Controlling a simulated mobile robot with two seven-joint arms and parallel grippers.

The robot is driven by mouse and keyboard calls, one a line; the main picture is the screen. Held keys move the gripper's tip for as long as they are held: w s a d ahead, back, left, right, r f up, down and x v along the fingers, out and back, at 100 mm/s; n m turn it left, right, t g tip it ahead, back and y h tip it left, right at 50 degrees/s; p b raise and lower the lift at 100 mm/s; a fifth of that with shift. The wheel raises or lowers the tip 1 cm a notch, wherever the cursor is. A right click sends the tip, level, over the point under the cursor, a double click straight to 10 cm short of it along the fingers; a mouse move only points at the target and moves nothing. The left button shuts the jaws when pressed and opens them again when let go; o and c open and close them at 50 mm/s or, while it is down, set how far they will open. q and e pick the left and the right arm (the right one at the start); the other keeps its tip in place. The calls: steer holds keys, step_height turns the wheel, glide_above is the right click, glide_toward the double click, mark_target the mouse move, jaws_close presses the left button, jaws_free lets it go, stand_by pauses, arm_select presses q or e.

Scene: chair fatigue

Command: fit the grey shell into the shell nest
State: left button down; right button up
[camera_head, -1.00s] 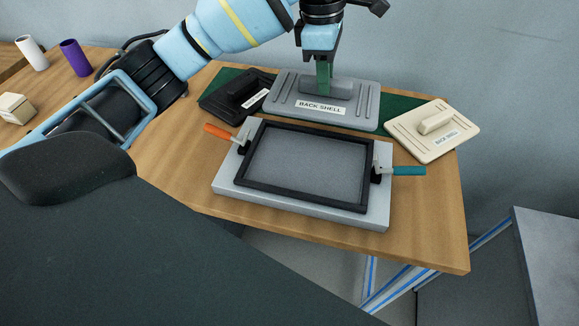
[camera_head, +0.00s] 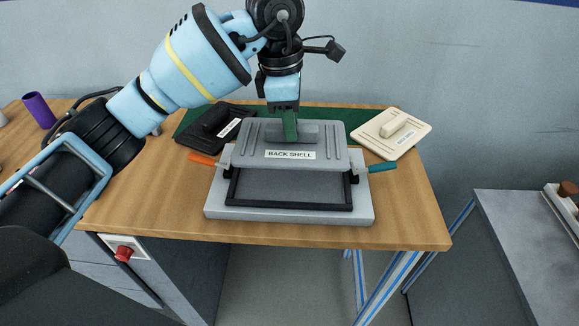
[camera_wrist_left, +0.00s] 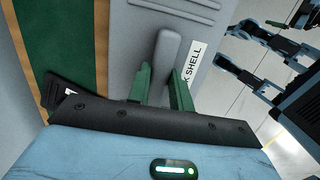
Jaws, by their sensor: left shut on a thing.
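The grey shell (camera_head: 325,157), labelled BACK SHELL, is held by its top handle in my left gripper (camera_head: 291,135). The shell hangs roughly level over the rear part of the shell nest, a grey base (camera_head: 290,216) with a black raised frame (camera_head: 290,205). Its front edge covers the back of the frame. The green fingers close on the handle (camera_wrist_left: 166,62) in the left wrist view. The nest has an orange-handled clamp (camera_head: 203,159) on the left and a teal-handled clamp (camera_head: 382,167) on the right. My right gripper is not in view.
A black shell (camera_head: 205,131) lies on the green mat (camera_head: 362,135) behind left, and a cream shell (camera_head: 378,139) behind right. A purple cylinder (camera_head: 39,110) stands far left. A red button (camera_head: 124,253) sits below the table's front edge. The table's right front is clear.

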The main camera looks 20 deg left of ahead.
arm_select(q)
steer(key=shift+f, duration=4.2)
steer(key=shift+f, duration=0.1)
steer(key=c, duration=1.3)
jaws_free()
steer(key=shift+f, duration=0.1)
steer(key=shift+o, duration=0.2)
